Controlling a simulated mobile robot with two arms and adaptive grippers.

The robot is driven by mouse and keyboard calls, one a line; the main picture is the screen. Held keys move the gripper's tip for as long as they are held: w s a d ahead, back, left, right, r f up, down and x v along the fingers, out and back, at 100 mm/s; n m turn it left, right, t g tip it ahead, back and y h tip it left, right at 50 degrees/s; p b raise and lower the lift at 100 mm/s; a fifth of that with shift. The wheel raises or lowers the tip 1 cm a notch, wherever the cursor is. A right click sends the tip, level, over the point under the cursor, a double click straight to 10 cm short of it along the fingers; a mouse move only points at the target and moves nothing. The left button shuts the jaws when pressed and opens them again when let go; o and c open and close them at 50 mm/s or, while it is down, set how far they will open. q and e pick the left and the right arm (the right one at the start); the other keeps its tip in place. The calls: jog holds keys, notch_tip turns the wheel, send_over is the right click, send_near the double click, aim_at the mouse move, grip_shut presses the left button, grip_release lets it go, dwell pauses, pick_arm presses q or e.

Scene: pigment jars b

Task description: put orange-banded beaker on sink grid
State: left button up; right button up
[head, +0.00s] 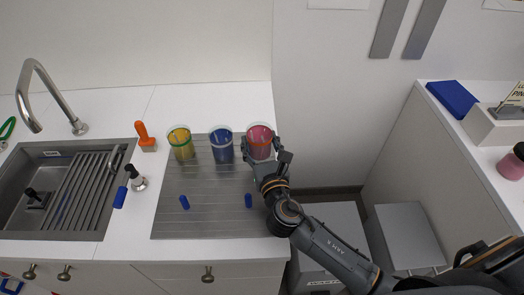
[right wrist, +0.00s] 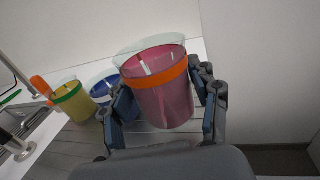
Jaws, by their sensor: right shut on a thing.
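The orange-banded beaker (head: 259,138) holds pink-red contents and stands at the right end of a row of three beakers, at the back right of the grey ribbed mat. In the right wrist view the beaker (right wrist: 160,95) is upright, with its orange band near the top. My right gripper (head: 264,154) is shut on it, with one finger on each side (right wrist: 163,105). I cannot tell whether its base touches the mat. The sink grid (head: 88,190) is a set of metal bars across the right part of the sink at left. My left gripper is not in view.
A green-banded yellow beaker (head: 181,146) and a blue beaker (head: 221,150) stand left of the held one. The mat (head: 215,220) bears two small blue items. An orange-handled brush (head: 145,138), a soap dispenser (head: 138,183) and a tap (head: 45,85) are near the sink.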

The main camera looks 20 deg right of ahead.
aim_at(262, 151)
jog(key=shift+w+d+f, duration=0.1)
jog(key=shift+d+f, duration=0.05)
jog(key=shift+f, duration=0.05)
jog(key=shift+w+d+f+b, duration=0.1)
jog(key=shift+d+f+b, duration=0.1)
jog(key=shift+f, duration=0.8)
jog(key=shift+w+d+f+b, duration=0.1)
jog(key=shift+f+b, duration=0.05)
jog(key=shift+f, duration=0.8)
jog(key=shift+f, duration=0.15)
jog(key=o, duration=0.9)
